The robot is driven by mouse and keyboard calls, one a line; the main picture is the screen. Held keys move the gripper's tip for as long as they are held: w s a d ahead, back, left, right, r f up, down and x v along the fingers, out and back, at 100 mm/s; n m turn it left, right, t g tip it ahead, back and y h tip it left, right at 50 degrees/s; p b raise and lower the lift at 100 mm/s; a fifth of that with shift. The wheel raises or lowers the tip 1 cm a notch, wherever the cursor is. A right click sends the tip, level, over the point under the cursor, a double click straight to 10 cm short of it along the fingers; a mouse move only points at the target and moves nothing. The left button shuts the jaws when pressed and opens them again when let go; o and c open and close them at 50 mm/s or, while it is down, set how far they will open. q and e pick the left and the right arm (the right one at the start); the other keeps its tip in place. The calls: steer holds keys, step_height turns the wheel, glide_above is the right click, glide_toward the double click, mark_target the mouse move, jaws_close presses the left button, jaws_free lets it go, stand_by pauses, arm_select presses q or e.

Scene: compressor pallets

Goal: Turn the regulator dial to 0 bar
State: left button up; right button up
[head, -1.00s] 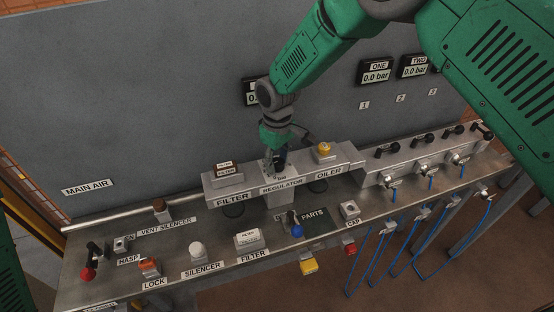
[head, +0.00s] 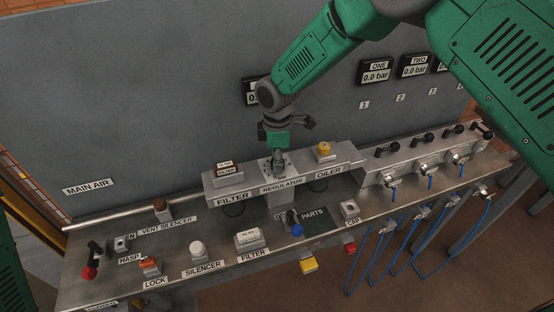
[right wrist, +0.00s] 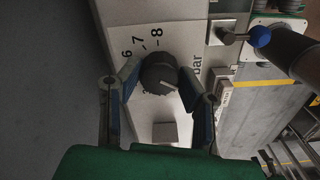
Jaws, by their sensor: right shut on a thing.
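The regulator dial is a dark round knob (right wrist: 158,72) in the right wrist view, with a pale pointer line toward the lower right. Its plate shows 6, 7, 8 and "bar"; the other numbers are hidden, so I cannot tell the reading. My right gripper (right wrist: 158,80) is shut on the knob, one finger on each side. In the head view the right gripper (head: 278,157) reaches down onto the block (head: 283,187) labelled REGULATOR, and mostly hides the dial. My left gripper is not in view.
The filter (head: 227,174) stands left of the regulator, the oiler with a yellow cap (head: 324,150) right of it. Loose parts, including a silencer (head: 197,249), lie on the bench (head: 120,285) in front. Gauges ONE (head: 376,71) and TWO (head: 412,66) read 0.0 bar.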

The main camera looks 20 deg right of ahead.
steer(key=shift+w+n, duration=0.1)
steer(key=shift+n, duration=0.2)
steer(key=o, duration=1)
steer(key=shift+o, duration=0.7)
steer(key=shift+w, duration=0.1)
steer(key=shift+r, duration=0.25)
step_height(320, 180, up, 11)
steer(key=shift+r, duration=0.1)
